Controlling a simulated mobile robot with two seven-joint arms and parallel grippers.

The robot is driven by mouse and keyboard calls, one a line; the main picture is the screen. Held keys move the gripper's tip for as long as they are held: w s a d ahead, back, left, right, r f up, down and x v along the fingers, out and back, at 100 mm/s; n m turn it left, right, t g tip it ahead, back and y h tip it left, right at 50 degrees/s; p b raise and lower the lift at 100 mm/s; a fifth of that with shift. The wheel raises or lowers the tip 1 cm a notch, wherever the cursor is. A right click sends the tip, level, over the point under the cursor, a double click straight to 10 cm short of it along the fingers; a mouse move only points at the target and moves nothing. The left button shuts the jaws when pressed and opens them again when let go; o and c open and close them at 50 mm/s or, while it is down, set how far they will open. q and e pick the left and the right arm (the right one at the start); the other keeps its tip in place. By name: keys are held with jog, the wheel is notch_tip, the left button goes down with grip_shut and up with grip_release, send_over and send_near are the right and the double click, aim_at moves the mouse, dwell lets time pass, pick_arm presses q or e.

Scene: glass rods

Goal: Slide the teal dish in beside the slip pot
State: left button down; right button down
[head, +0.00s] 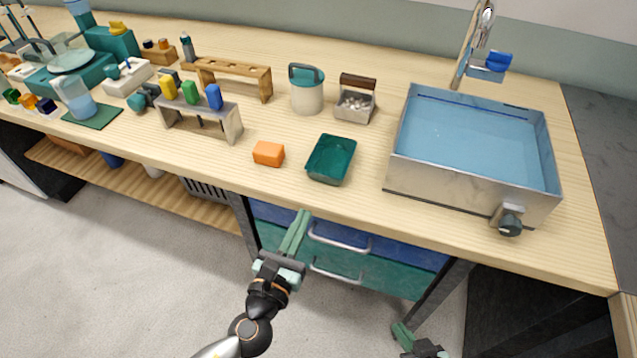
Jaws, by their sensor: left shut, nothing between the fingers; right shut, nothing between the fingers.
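The teal dish (331,160), a dark green-teal open rectangular tray, lies near the front edge of the bench, right of an orange block. The slip pot appears to be the white round pot with a teal top and dark handle (307,92), standing upright behind the dish with a gap of bare wood between them. My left gripper (301,217) is shut and empty, in front of the bench edge and below the dish in the picture. My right gripper (399,329) is low at the bottom edge, shut, empty and partly cut off. Neither touches the dish.
The orange block (268,153) sits left of the dish. A small caddy of pale pieces (354,104) stands right of the pot. A wooden rack (235,79) and a grey rack with coloured blocks (200,118) stand left. A blue water basin (470,150) stands right.

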aim_at(322, 176)
pick_arm(q)
jog(key=x, duration=0.9)
jog(key=shift+w, duration=0.1)
jog(key=shift+b+x, duration=0.3)
jog(key=shift+x, duration=1.7)
jog(key=shift+f, duration=0.1)
